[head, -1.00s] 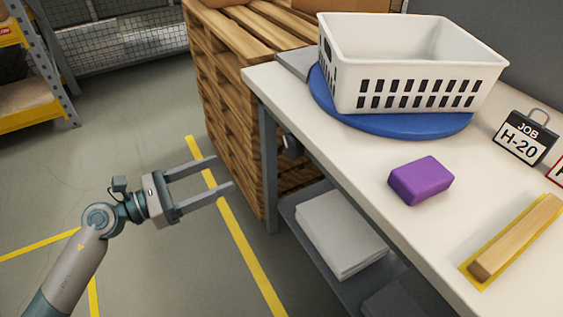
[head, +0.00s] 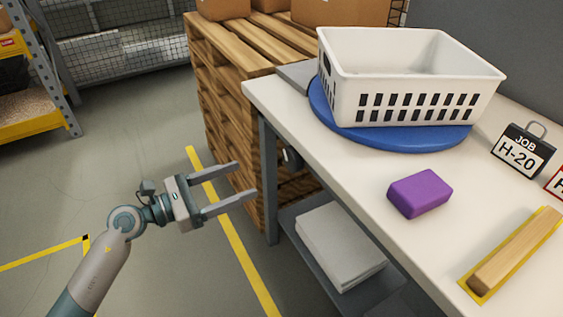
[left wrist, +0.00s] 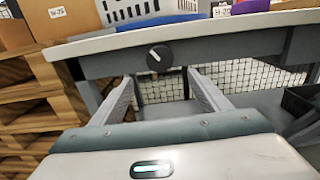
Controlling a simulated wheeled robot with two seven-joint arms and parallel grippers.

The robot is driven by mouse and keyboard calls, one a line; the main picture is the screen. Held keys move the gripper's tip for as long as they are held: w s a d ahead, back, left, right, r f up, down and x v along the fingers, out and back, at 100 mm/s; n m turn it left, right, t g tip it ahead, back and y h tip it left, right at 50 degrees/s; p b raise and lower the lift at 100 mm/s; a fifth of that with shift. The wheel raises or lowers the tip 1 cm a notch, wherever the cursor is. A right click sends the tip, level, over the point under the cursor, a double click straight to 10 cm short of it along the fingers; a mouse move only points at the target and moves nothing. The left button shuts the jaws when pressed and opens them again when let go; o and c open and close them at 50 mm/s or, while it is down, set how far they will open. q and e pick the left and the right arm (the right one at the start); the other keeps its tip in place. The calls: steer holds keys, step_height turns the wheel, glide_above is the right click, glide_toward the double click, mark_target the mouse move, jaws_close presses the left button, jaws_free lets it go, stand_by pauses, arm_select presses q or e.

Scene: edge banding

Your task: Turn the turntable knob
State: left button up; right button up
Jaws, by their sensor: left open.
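The turntable knob (left wrist: 159,57) is a round dark dial with a light mark, on the front of the bench under its top edge in the left wrist view. In the head view the knob (head: 292,158) shows small, beside the bench leg. The blue turntable (head: 390,129) lies on the bench top with a white slotted basket (head: 415,105) on it. My left gripper (head: 247,179) is open and empty, left of the knob and apart from it in the head view. In the left wrist view its fingers (left wrist: 166,82) point toward the knob. My right gripper is not in view.
A stack of wooden pallets (head: 225,115) stands behind the bench's left end. A purple block (head: 420,193), a wooden strip (head: 515,252) and a job tag (head: 523,150) sit on the bench top (head: 345,160). A lower shelf holds white sheets (head: 338,248).

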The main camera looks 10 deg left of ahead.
mark_target(288, 162)
arm_select(q)
steer(key=p+x, duration=0.1)
steer(key=x, duration=1.1)
steer(key=shift+w+d, duration=0.1)
steer(key=shift+d, duration=0.05)
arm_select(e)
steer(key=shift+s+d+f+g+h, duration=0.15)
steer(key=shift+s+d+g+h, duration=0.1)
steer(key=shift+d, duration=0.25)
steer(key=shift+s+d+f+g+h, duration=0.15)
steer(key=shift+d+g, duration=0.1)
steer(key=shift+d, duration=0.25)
arm_select(q)
steer(key=c, duration=1.1)
